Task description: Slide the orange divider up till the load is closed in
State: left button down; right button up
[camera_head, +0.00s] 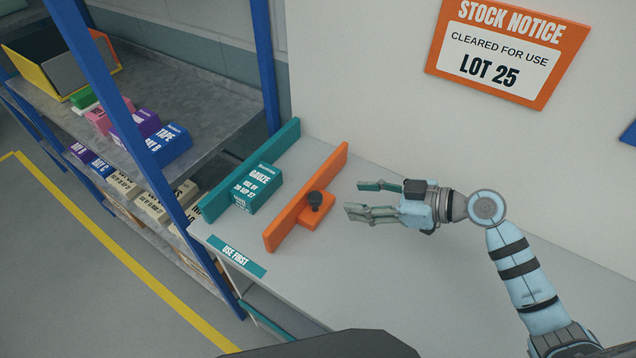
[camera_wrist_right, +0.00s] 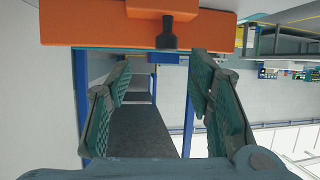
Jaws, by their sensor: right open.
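The orange divider (camera_head: 308,197) stands upright on the grey shelf, with a foot and a dark knob (camera_head: 315,199) on its right side. The teal gauze box (camera_head: 257,187) stands to its left, between it and a teal wall (camera_head: 284,143). A gap of bare shelf shows between the box and the divider. My right gripper (camera_head: 354,197) is open and empty, to the right of the knob and apart from it. In the right wrist view the divider (camera_wrist_right: 215,30) and knob (camera_wrist_right: 168,38) lie beyond the open fingers (camera_wrist_right: 160,85). My left gripper is not in view.
A teal USE FIRST label (camera_head: 238,256) is on the shelf's front edge. A blue-framed rack (camera_head: 265,70) with several coloured boxes stands at the left. A stock notice (camera_head: 505,48) hangs on the back wall.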

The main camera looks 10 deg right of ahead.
aim_at(321, 198)
jog(key=a, duration=0.2)
jog(key=w+a+f, duration=0.1)
jog(key=a, duration=0.1)
jog(key=w+a+f, duration=0.1)
jog(key=a, duration=0.2)
jog(key=shift+w+a, duration=0.1)
jog(key=shift+w, duration=0.1)
jog(key=shift+w+a+f, duration=0.2)
jog(key=shift+w+f, duration=0.1)
jog(key=shift+w, duration=0.15)
jog(key=shift+w+a+f, duration=0.15)
jog(key=shift+w+f, duration=0.1)
jog(key=shift+w, duration=0.15)
jog(key=shift+w+f, duration=0.45)
jog(key=shift+w, duration=0.3)
jog(key=shift+s+r, duration=0.1)
jog(key=shift+s, duration=0.1)
jog(key=shift+s+r, duration=0.15)
jog(key=shift+s, duration=0.1)
jog(key=shift+s+r, duration=0.1)
jog(key=shift+s, duration=0.1)
jog(key=c, duration=0.6)
jog(key=shift+w, duration=0.1)
jog(key=c, duration=0.4)
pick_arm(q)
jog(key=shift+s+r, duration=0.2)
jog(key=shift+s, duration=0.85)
pick_arm(e)
jog(key=shift+f, duration=0.2)
grip_shut()
